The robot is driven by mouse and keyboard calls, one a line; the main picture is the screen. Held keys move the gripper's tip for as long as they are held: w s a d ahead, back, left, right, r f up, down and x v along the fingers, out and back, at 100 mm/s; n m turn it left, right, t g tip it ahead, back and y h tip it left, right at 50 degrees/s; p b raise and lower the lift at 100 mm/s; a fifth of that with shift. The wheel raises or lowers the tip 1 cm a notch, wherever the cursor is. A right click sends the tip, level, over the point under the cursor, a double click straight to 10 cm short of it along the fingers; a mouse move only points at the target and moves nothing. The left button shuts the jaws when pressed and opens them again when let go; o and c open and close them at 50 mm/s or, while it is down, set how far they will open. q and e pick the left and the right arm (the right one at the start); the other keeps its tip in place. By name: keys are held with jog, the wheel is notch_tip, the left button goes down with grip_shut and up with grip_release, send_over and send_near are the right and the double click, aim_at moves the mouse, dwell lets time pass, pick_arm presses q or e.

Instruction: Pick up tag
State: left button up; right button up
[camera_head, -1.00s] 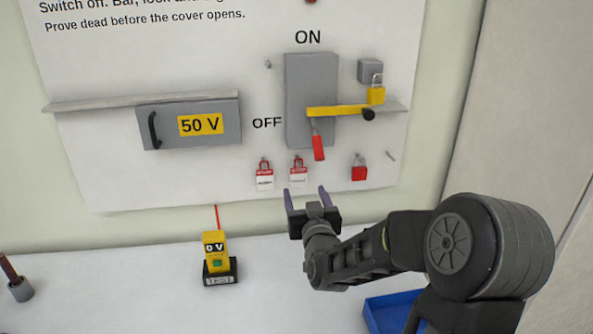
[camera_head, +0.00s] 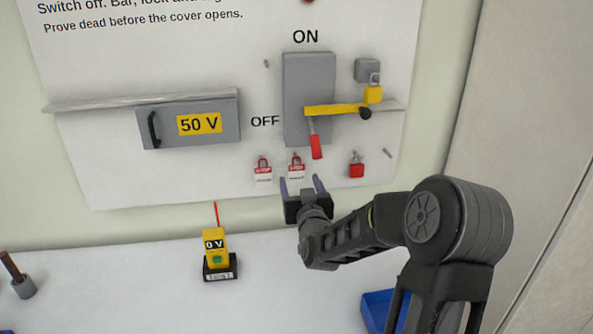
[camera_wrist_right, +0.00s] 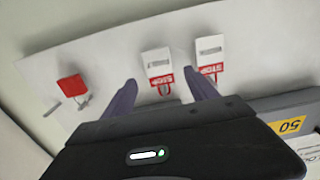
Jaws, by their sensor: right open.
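Two red and white tags hang side by side on the panel below the switch box. The left tag (camera_head: 263,169) also shows in the right wrist view (camera_wrist_right: 211,49). The right tag (camera_head: 296,167) also shows there (camera_wrist_right: 157,62). My right gripper (camera_head: 302,183) is open and empty, just below the right tag in the head view. In the right wrist view its fingers (camera_wrist_right: 160,88) point toward the tags, with the right tag between them and the left tag beyond one finger. My left gripper is not in view.
A red padlock (camera_head: 356,166) hangs to the right of the tags. A yellow tester (camera_head: 216,250) stands on the bench, and a blue bin (camera_head: 378,308) is at the lower right.

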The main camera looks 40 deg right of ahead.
aim_at(297, 172)
jog(key=p+x, duration=0.1)
jog(key=x, duration=0.1)
jog(key=shift+w+d+r, duration=0.1)
jog(key=shift+w+d, duration=0.05)
jog(key=shift+w, duration=0.15)
jog(key=shift+w+d, duration=0.2)
jog(key=shift+w, duration=0.15)
jog(key=shift+c, duration=0.5)
jog(key=c, duration=1.3)
